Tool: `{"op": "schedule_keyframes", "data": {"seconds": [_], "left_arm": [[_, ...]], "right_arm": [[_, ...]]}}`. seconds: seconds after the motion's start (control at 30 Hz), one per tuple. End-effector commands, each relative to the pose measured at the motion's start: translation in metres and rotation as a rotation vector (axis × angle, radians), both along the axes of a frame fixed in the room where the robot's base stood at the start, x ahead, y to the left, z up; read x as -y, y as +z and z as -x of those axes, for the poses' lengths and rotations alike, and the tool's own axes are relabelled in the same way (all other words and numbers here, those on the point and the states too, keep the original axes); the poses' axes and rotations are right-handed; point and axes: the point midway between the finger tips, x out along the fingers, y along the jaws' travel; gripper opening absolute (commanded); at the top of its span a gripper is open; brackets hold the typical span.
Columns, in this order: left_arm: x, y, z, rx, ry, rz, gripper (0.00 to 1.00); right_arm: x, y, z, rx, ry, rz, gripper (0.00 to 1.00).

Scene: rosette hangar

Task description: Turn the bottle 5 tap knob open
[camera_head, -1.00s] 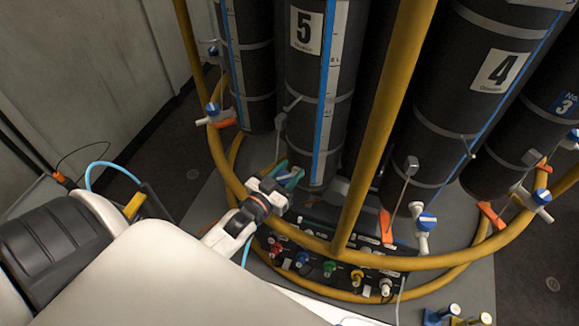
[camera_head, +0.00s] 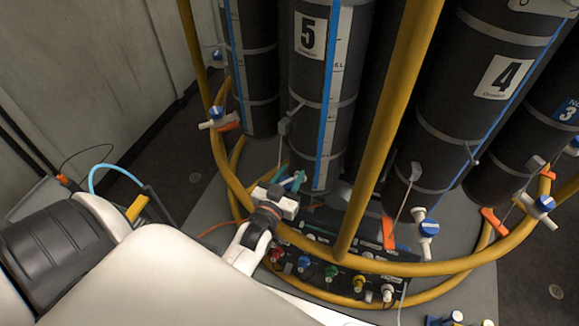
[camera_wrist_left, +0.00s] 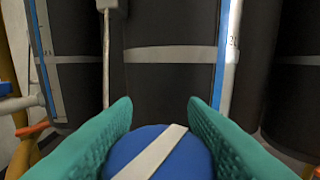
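Bottle 5 (camera_head: 308,125) is a tall dark cylinder with a "5" label and a blue stripe, standing upright at the upper middle of the head view. My left gripper (camera_head: 290,183), with teal fingers, is low in front of its base. In the left wrist view, a round blue knob (camera_wrist_left: 183,160) with a slanted white bar sits between the fingers of my left gripper (camera_wrist_left: 160,108). The fingers flank it and it fills the gap; whether they press on it is unclear. This knob is hidden in the head view. My right gripper is not in view.
A yellow ring rail (camera_head: 437,268) and a yellow upright (camera_head: 385,135) stand close to my left wrist. A black panel with coloured connectors (camera_head: 331,272) lies below. Bottle 4 (camera_head: 455,120) stands to the right. Another blue-and-white tap (camera_head: 217,116) is at the left.

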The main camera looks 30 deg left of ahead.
Motion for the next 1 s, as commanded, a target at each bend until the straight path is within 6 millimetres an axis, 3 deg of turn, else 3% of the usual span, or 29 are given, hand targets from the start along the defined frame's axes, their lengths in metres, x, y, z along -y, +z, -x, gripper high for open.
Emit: {"op": "schedule_keyframes", "data": {"seconds": [0.03, 0.13, 0.53, 1.0], "left_arm": [[0.0, 0.002, -0.001, 0.005, 0.0, -0.001, 0.46], [0.0, 0.002, -0.001, 0.004, 0.0, -0.001, 0.61], [0.001, -0.001, 0.009, 0.001, -0.001, 0.0, 0.61], [0.016, -0.003, 0.096, 0.0, 0.0, 0.001, 0.61]], "right_arm": [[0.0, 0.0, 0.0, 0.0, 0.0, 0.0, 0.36], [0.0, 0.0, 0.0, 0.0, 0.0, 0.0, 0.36], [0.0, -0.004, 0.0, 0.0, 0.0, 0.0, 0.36], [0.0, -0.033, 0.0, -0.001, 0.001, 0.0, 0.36]]}}
